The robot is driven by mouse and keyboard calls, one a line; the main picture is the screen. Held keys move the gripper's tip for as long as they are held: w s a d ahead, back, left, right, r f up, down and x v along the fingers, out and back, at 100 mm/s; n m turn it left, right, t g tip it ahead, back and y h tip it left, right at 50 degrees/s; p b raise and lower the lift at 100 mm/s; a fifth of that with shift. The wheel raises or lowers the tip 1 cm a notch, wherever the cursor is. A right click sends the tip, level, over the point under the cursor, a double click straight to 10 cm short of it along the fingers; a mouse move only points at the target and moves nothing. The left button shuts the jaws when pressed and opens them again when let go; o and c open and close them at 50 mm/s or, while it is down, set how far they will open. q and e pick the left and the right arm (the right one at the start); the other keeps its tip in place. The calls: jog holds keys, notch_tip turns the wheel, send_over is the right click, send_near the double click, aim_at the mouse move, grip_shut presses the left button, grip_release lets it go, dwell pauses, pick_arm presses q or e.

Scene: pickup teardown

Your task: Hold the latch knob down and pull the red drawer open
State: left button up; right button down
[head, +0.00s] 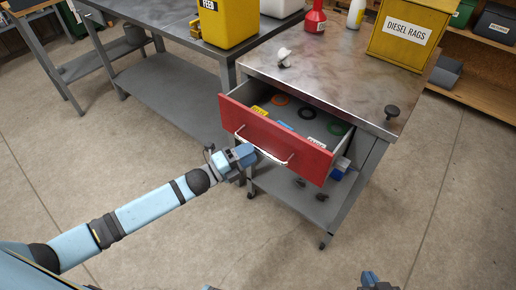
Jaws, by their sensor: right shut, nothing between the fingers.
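The red drawer (275,135) of the metal cabinet stands well open, its inside showing. My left gripper (246,153) is at the left part of the drawer's pale bar handle (268,154) and looks shut on it; the fingertips are small in the picture. A black knob (392,112), likely the latch knob, stands on the cabinet top near its right front corner. Nothing touches it. My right gripper (370,278) is at the bottom edge, shut and empty, well away from the knob and drawer.
The drawer holds several rings and small packs. On the cabinet top (330,80) are a white fitting (284,57), a red bottle (315,18) and a yellow DIESEL RAGS box (408,33). A workbench (150,20) adjoins at left. The floor in front is clear.

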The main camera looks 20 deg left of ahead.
pick_arm(q)
jog(key=shift+x, duration=1.7)
grip_shut()
jog(key=p, duration=0.4)
send_near(258, 149)
jog(key=s+d, duration=0.1)
jog(key=s+d+r, duration=0.1)
jog(key=s, duration=0.1)
jog(key=shift+d, duration=0.35)
pick_arm(e)
jog(key=shift+s+d+r, duration=0.1)
jog(key=shift+r, duration=0.6)
pick_arm(q)
grip_release()
